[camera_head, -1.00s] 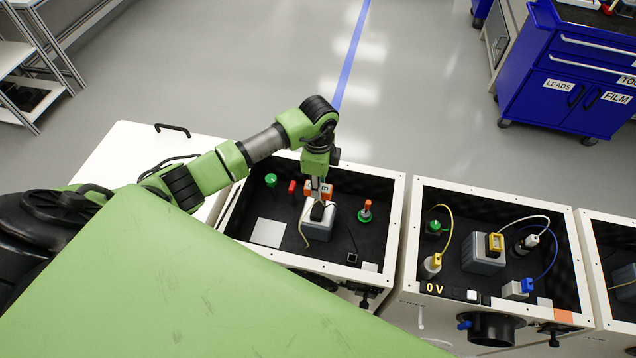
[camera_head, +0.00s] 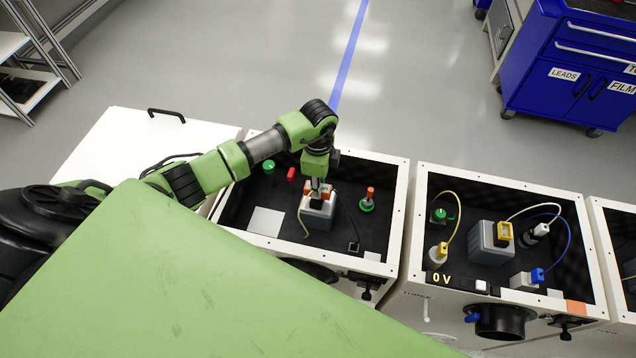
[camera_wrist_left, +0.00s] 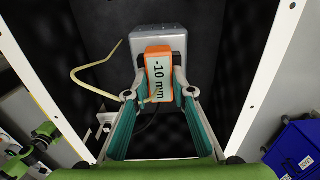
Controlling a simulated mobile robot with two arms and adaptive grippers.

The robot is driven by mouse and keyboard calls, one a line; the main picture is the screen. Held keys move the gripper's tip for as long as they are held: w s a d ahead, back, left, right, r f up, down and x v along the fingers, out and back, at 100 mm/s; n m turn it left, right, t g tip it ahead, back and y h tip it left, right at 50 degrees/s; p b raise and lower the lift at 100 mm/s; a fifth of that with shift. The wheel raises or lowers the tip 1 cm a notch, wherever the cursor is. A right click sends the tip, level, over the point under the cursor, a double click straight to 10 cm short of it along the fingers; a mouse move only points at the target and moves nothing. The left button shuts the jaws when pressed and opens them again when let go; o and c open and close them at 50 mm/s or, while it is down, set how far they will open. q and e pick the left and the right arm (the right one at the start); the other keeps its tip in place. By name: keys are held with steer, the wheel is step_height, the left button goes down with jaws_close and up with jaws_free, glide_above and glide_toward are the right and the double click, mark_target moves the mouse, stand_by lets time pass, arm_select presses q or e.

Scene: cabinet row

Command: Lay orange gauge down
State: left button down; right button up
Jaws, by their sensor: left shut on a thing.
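The orange gauge (camera_wrist_left: 158,62) has a white face reading "-10 mm" in the left wrist view. My left gripper (camera_wrist_left: 158,95) is shut on it, with one finger on each side. In the head view my left gripper (camera_head: 318,186) points down into the left open box (camera_head: 262,246), and the gauge (camera_head: 328,187) shows only in part around the fingers. A grey block (camera_head: 317,219) stands in the box just below the gauge; it also shows behind the gauge in the left wrist view (camera_wrist_left: 172,38). I cannot tell whether they touch. My right gripper is out of view.
The box also holds a green knob (camera_head: 268,167), a red piece (camera_head: 291,174), an orange-topped peg (camera_head: 369,197) and a light square plate (camera_head: 266,221). A cream lead (camera_wrist_left: 88,84) curves beside the block. Another box with leads (camera_head: 600,262) stands to the right.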

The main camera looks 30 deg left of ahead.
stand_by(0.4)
arm_select(q)
steer(key=shift+f, duration=0.35)
stand_by(0.5)
steer(key=c, duration=1.7)
jaws_free()
step_height(320, 180, up, 12)
